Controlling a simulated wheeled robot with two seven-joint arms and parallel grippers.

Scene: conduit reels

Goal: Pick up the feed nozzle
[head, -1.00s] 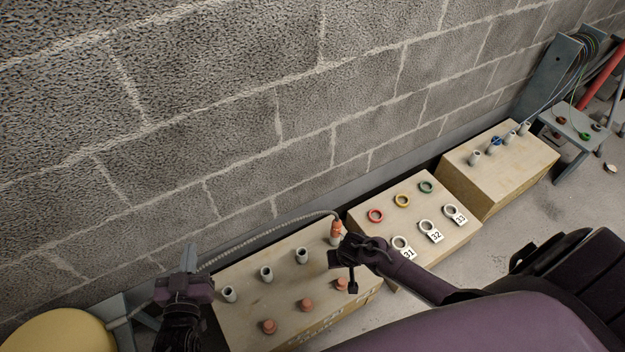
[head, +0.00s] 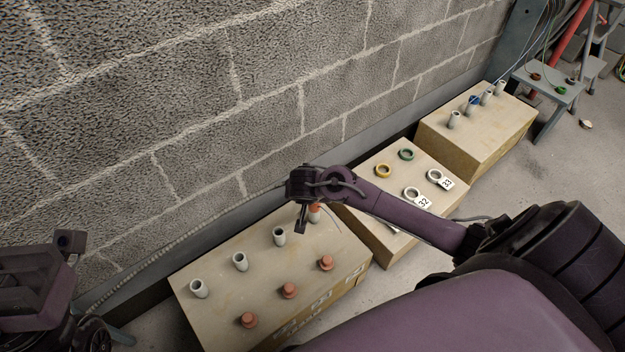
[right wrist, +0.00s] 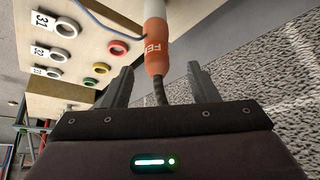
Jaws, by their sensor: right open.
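The feed nozzle is orange with white lettering. In the right wrist view the feed nozzle (right wrist: 156,42) is between and just beyond the tips of my open right gripper (right wrist: 160,78), with a dark cable running from it toward the palm. Its far end meets a pale tube end; whether it sits on or in it I cannot tell. In the head view the nozzle (head: 315,212) is partly hidden by my right gripper (head: 301,225), above the near box's back right corner. My left gripper (head: 68,242) is at the left edge, away from the nozzle; its jaws are unclear.
The near box (head: 222,285) carries several grey tube ends and orange caps. A middle box (head: 375,222) has coloured rings and numbered tags, and a far box (head: 478,150) has more tubes. A grey hose (head: 150,262) runs along the block wall (head: 200,110).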

